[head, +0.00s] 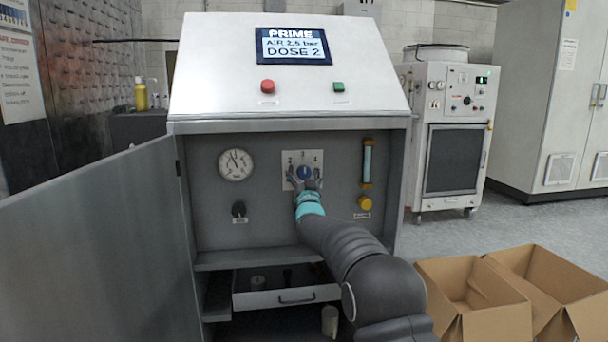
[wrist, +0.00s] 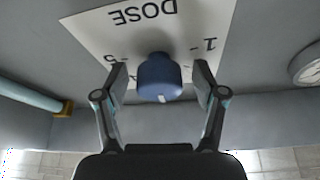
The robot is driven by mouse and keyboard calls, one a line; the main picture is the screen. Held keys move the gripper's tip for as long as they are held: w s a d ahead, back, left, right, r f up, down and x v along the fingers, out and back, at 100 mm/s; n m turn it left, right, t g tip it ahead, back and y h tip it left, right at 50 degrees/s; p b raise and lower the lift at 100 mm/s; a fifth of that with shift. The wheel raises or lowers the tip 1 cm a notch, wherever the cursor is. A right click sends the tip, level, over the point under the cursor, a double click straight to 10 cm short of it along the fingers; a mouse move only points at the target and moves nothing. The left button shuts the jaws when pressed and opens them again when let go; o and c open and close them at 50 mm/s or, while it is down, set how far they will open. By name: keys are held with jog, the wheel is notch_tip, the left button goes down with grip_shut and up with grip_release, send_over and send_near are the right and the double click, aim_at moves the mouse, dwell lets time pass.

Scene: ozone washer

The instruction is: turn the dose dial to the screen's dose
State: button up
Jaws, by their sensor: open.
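The blue dose dial (head: 304,171) sits on a white plate (head: 288,160) in the open cabinet; 2, 3 and 4 show around its upper side. The screen (head: 292,46) reads PRIME, AIR 2.5 bar, DOSE 2. My gripper (head: 306,184) is open in front of the dial. In the wrist view, which sees the plate upside down, the dial (wrist: 160,78) stands between my gripper's two fingers (wrist: 161,86), with a gap on each side. The dial's white mark faces away from the word DOSE, roughly towards the 3. Numbers behind the dial are partly hidden.
A pressure gauge (head: 235,164) and black knob (head: 239,209) are left of the dial; a flow tube (head: 367,162) and yellow knob (head: 365,202) are right. An open drawer (head: 286,297) lies below. The cabinet door (head: 100,245) stands open at left; cardboard boxes (head: 490,322) are at right.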

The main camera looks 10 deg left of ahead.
jog(key=c, duration=1.1)
jog(key=shift+c, duration=0.2)
jog(key=shift+f+n+b, duration=0.1)
jog(key=shift+n+b, duration=0.2)
jog(key=shift+b, duration=0.05)
jog(key=shift+d+f+n+y+b, duration=0.1)
jog(key=shift+n+y+b, duration=0.7)
jog(key=shift+n+b, duration=0.35)
jog(key=n+g+y+b, duration=0.1)
jog(key=n+b, duration=0.1)
jog(key=n, duration=0.1)
jog(key=shift+n+y, duration=0.35)
jog(key=shift+y, duration=0.05)
jog(key=n, duration=0.1)
jog(key=n+y, duration=0.1)
jog(key=n+g, duration=0.1)
jog(key=shift+r+n+y+b, duration=0.25)
jog(key=shift+n+y+b, duration=0.05)
jog(key=shift+n+g+y+p, duration=0.45)
jog(key=shift+n+g, duration=0.25)
jog(key=shift+n, duration=1.2)
jog(key=shift+y, duration=0.25)
